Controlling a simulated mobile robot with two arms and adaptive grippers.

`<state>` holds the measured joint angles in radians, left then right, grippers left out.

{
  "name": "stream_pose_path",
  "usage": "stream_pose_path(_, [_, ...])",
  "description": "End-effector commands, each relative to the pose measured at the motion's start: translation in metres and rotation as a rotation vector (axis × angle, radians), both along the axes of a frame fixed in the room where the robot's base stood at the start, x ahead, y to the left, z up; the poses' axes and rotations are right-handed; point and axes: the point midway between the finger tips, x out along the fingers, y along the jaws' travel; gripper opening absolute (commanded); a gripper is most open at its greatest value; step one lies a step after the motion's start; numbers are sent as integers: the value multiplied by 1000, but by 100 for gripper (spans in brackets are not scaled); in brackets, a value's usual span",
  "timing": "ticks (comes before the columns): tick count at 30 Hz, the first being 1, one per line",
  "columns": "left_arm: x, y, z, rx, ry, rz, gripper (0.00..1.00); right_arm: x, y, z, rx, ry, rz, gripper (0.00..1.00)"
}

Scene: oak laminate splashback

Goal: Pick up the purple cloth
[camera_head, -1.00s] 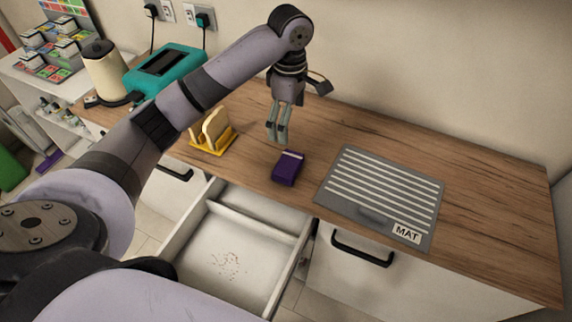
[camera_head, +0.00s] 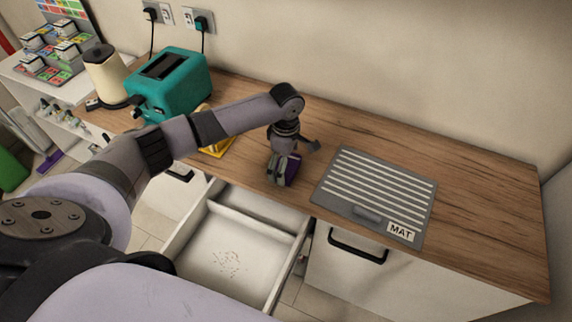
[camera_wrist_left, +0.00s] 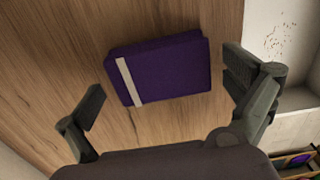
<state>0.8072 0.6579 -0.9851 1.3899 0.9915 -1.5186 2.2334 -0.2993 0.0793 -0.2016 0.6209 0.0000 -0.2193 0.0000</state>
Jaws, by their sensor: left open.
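The purple cloth (camera_head: 292,168) is a folded block with a pale stripe on the wooden counter, just left of the mat. In the left wrist view the cloth (camera_wrist_left: 168,70) lies between and a little beyond the two spread fingers. My left gripper (camera_head: 279,180) points down at the cloth and partly hides it in the head view. It also shows in the left wrist view (camera_wrist_left: 168,108), open, with a gap on each side of the cloth. My right gripper is not in view.
A grey striped mat (camera_head: 372,190) lies right of the cloth. A yellow holder (camera_head: 218,150), partly hidden by my arm, and a teal toaster (camera_head: 172,85) stand left. An open drawer (camera_head: 222,245) with crumbs sits below the counter's front edge. The right part of the counter is clear.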

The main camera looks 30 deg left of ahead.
Motion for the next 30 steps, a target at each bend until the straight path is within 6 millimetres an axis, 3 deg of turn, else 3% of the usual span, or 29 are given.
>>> stream_pose_path(9, [0, 0, -7, 0, -1, -1, 100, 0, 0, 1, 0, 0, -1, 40])
stream_pose_path(30, [0, 0, -6, 1, -1, -1, 55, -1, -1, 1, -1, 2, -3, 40])
